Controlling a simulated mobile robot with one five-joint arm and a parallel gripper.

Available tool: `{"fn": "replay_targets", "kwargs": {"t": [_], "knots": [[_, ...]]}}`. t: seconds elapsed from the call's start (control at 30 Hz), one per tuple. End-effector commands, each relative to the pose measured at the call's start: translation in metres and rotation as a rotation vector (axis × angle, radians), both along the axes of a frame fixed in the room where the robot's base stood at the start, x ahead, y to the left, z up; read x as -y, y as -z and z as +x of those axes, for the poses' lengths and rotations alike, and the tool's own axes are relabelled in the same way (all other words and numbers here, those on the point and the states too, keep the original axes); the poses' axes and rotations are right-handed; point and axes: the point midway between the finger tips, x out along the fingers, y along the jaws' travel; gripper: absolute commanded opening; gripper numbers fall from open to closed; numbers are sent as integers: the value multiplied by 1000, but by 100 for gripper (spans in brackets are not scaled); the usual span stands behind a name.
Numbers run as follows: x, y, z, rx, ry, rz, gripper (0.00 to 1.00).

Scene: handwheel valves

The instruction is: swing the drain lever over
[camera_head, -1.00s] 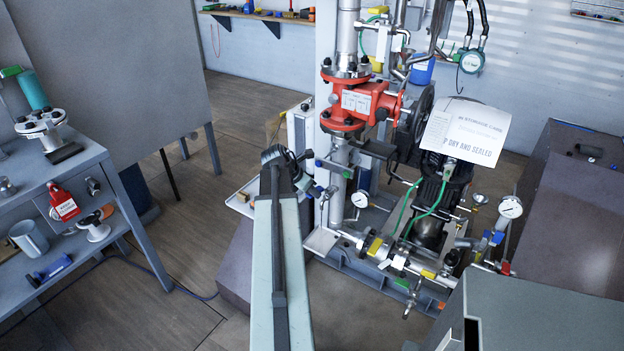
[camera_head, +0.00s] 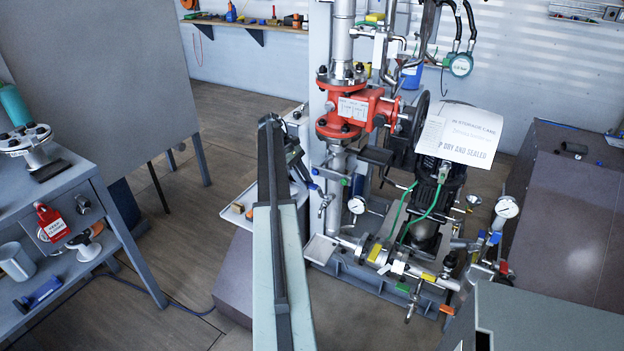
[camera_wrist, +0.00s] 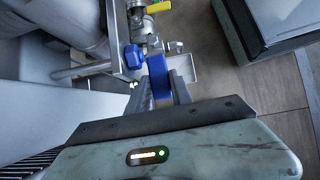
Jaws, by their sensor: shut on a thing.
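The drain lever is a blue handle (camera_wrist: 158,78) in the wrist view, held between the two fingers of my gripper (camera_wrist: 162,88). A second blue piece (camera_wrist: 134,57) sits just left of it, beside metal pipe fittings; how the two join is unclear. In the head view my gripper (camera_head: 305,178) is small and dark beyond my arm, at the left side of the pipework. A small blue part (camera_head: 317,171) shows at its tip. The fingers and my arm hide much of the lever and its valve.
The red valve body (camera_head: 350,108) stands above and right of my gripper. A yellow handle (camera_wrist: 158,8) is close by in the wrist view. A pump with a paper sign (camera_head: 462,135) is further right. A grey workbench (camera_head: 130,236) stands left, with open floor between.

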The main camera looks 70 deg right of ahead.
Motion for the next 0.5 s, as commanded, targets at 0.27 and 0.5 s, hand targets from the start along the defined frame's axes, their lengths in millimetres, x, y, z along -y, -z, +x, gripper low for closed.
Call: {"fn": "replay_targets", "kwargs": {"t": [0.27, 0.5], "knots": [[-2, 0, 4, 1, -2, -1, 48], [-4, -8, 7, 1, -8, -1, 48]]}}
